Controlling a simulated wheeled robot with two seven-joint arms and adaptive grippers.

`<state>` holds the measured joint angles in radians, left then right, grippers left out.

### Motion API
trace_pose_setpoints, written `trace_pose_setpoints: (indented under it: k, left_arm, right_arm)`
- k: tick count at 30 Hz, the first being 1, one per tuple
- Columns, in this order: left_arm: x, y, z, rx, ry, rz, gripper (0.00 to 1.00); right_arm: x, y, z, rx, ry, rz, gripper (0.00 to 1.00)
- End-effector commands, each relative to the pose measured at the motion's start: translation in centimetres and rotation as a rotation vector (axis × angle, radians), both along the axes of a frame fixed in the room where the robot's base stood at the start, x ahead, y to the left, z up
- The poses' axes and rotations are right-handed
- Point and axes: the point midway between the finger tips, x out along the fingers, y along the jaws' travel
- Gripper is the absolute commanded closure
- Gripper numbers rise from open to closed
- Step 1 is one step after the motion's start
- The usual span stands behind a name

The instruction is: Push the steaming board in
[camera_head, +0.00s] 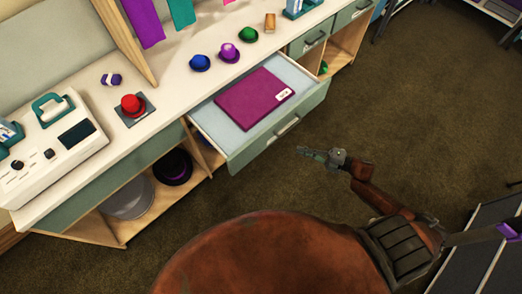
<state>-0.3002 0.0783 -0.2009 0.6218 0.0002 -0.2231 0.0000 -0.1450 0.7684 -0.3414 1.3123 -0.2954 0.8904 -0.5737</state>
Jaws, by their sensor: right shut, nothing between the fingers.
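A pulled-out board or shallow drawer (216,118) with a pale top and a grey-green front sticks out from under the counter; I take it for the steaming board. A purple folder-like slab (247,101) with a white label lies on it. Its front has a metal handle (284,128). My right gripper (303,151) is shut and empty, its tips pointing left. In the picture it sits just below and right of the board's front, apart from it. My left gripper is not in view.
The counter (172,75) holds a red hat (132,105) on a dark pad, several small hats and a white control box (50,150). Open shelves below hold a dark purple-banded hat (173,167). The brown carpet (420,110) is clear to the right.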

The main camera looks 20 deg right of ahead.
Motion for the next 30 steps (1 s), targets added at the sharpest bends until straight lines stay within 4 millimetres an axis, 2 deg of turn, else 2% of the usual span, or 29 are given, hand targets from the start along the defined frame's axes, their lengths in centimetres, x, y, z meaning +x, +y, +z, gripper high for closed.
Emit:
trace_pose_setpoints:
  k: [1,3,6,11,17,27,30]
  left_arm:
    - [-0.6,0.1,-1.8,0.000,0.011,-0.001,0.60]
    - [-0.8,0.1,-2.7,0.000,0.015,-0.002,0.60]
    - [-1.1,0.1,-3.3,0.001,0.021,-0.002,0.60]
    - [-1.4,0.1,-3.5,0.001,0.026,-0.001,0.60]
    - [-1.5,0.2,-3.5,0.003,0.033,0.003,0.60]
    - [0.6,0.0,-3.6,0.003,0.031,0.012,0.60]
    - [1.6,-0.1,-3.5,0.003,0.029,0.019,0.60]
  right_arm:
    - [-0.6,1.4,0.4,-0.019,-0.060,0.097,1.00]
    - [-1.5,3.1,2.2,-0.033,-0.140,0.208,1.00]
    - [-2.8,4.7,3.9,-0.041,-0.213,0.312,1.00]
    - [-3.2,6.0,5.0,-0.042,-0.253,0.364,1.00]
    - [-1.9,8.8,5.2,-0.038,-0.255,0.363,1.00]
    - [1.2,14.8,5.1,-0.040,-0.253,0.359,1.00]
    - [2.8,15.2,4.9,-0.042,-0.252,0.359,1.00]
